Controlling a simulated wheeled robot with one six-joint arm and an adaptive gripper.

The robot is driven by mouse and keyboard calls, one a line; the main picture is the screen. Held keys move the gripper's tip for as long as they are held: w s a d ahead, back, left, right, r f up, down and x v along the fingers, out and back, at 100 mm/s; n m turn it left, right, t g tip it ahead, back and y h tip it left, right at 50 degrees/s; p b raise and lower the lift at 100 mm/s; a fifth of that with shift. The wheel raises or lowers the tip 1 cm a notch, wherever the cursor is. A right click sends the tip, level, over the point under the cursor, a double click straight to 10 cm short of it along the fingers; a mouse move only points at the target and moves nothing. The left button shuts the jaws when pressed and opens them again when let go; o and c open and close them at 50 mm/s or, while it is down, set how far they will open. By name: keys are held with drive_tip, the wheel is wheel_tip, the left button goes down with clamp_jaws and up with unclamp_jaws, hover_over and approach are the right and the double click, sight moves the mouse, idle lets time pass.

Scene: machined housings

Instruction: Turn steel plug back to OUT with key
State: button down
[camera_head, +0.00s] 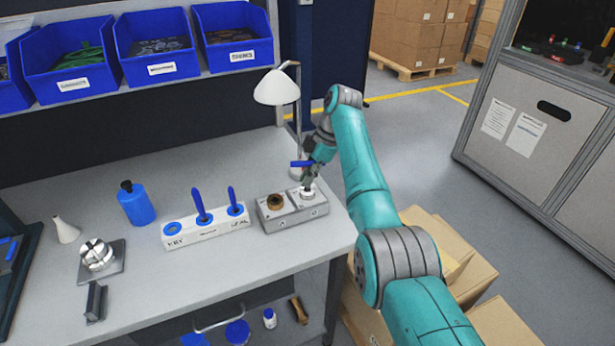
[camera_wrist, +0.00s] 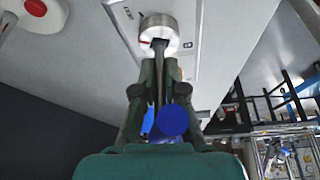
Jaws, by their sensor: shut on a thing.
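The grey machined housing (camera_head: 292,218) stands near the right end of the bench. My gripper (camera_head: 309,178) is above the steel plug, shut on the blue-handled key (camera_head: 299,163). In the wrist view, my gripper (camera_wrist: 160,75) holds the key with its blue end (camera_wrist: 173,121) towards the camera. The dark shaft reaches the dark opening of the steel plug (camera_wrist: 158,22). How deep it sits is hidden.
A white holder (camera_head: 205,228) marked KEY at left holds two blue-handled tools; its left socket is empty. A desk lamp (camera_head: 277,88) stands close behind my gripper. A blue bottle (camera_head: 134,203) and a metal fixture (camera_head: 97,256) stand further left.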

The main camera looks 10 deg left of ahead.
drive_tip(key=shift+d, duration=0.1)
drive_tip(key=shift+n+g+h, duration=0.4)
drive_tip(key=shift+n, duration=0.9)
drive_tip(key=c, duration=1.2)
unclamp_jaws()
drive_tip(key=shift+o, duration=0.2)
